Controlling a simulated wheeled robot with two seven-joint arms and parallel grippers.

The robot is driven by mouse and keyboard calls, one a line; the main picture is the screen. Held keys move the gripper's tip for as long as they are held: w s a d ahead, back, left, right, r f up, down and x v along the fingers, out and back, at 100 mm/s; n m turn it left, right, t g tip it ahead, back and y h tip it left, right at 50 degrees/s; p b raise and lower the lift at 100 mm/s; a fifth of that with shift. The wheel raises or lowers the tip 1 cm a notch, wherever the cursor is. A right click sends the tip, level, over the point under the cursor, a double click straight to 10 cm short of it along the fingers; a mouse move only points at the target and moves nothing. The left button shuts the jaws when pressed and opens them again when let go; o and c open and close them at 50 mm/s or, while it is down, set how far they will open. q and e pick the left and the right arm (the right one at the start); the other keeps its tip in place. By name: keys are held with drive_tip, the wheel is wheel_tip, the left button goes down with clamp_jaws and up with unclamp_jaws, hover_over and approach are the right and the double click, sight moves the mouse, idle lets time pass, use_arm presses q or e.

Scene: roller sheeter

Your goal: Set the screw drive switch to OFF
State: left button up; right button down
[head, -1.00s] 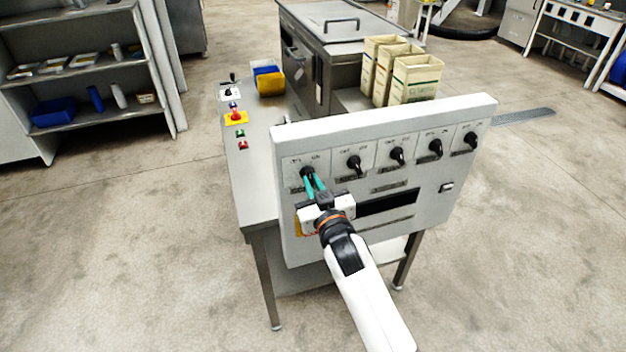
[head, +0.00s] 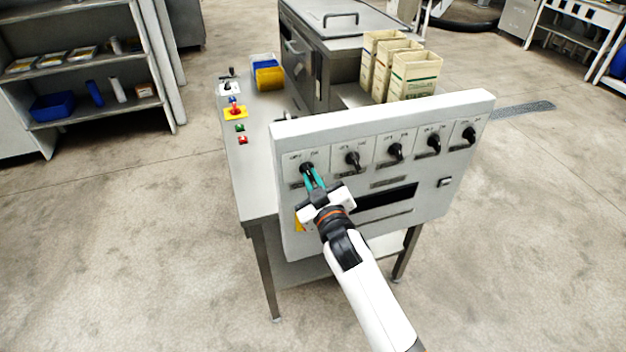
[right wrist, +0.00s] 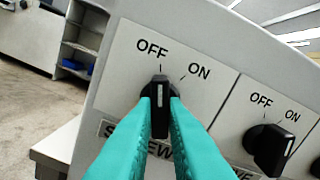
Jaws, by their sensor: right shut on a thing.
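The screw drive switch (head: 307,168) is the leftmost black rotary knob on the upright grey panel (head: 290,235). In the right wrist view the knob (right wrist: 160,92) has a white line lined up with the OFF tick. The ON tick is to its right. The label below reads "S…EW", with its middle hidden by my fingers. My right gripper (head: 312,178) is shut on this knob, one teal finger on each side; the fingers also show in the right wrist view (right wrist: 160,115). My left gripper is not in view.
A row of similar knobs continues to the right; the neighbouring knob (right wrist: 268,148) points towards ON. A dark slot (head: 385,202) is below them. A side table (head: 257,165) with buttons stands behind on the left. Paper bags (head: 415,75) stand behind the panel.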

drive_tip(key=c, duration=1.5)
unclamp_jaws()
drive_tip(key=shift+o, duration=0.2)
drive_tip(key=shift+s+d+f, duration=0.1)
drive_tip(key=shift+s+d, duration=0.1)
drive_tip(key=shift+s, duration=0.35)
drive_tip(key=b+v, duration=0.1)
drive_tip(key=v, duration=1)
drive_tip(key=shift+w, duration=0.1)
